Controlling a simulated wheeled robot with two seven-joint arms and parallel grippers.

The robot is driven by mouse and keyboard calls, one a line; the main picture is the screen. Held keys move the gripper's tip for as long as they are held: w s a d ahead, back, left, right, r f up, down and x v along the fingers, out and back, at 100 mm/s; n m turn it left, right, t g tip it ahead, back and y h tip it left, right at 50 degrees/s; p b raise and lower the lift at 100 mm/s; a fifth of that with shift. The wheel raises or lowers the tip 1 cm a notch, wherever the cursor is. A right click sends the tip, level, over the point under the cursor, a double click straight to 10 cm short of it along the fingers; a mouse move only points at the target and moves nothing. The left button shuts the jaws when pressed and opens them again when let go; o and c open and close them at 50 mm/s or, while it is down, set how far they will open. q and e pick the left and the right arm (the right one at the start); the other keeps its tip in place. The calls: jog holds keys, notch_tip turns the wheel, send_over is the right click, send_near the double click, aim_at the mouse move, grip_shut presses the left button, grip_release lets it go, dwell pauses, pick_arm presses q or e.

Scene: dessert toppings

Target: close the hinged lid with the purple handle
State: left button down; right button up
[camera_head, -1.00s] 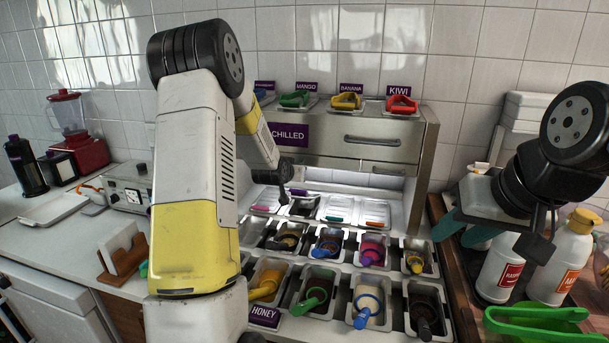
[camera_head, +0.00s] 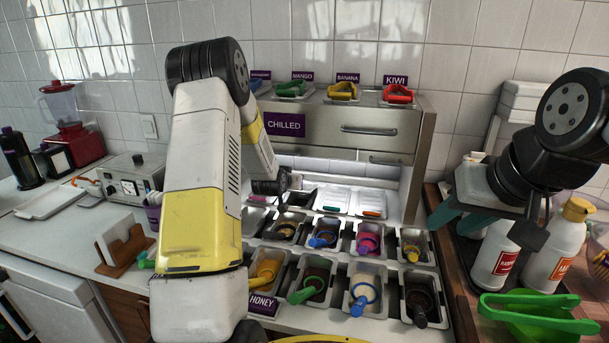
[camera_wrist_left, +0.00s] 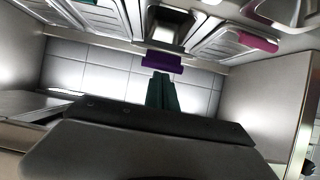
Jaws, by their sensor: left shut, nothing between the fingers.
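The purple handle (camera_wrist_left: 162,62) shows in the left wrist view, on the lid above a dark open compartment between closed lids. My left gripper (camera_wrist_left: 162,84) has its green fingers together and empty, with the tips at or very near the handle; contact is unclear. In the head view the left wrist (camera_head: 270,186) is above the back row of lidded compartments, and its fingertips and the purple handle are hidden. A dark tilted shape (camera_head: 304,196) beside it seems to be the raised lid. My right gripper (camera_head: 458,220) has its teal fingers apart and empty, at the right.
A neighbouring lid has a pink handle (camera_wrist_left: 258,42). In front are several topping pans with scoops, such as a blue one (camera_head: 362,296). The chilled cabinet (camera_head: 345,130) stands behind. White bottles (camera_head: 553,255) and green tongs (camera_head: 535,308) are at the right.

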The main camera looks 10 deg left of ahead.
pick_arm(q)
jog(key=s+f, duration=0.3)
jog(key=f, duration=0.5)
jog(key=shift+s+f, duration=0.1)
jog(key=shift+s, duration=0.05)
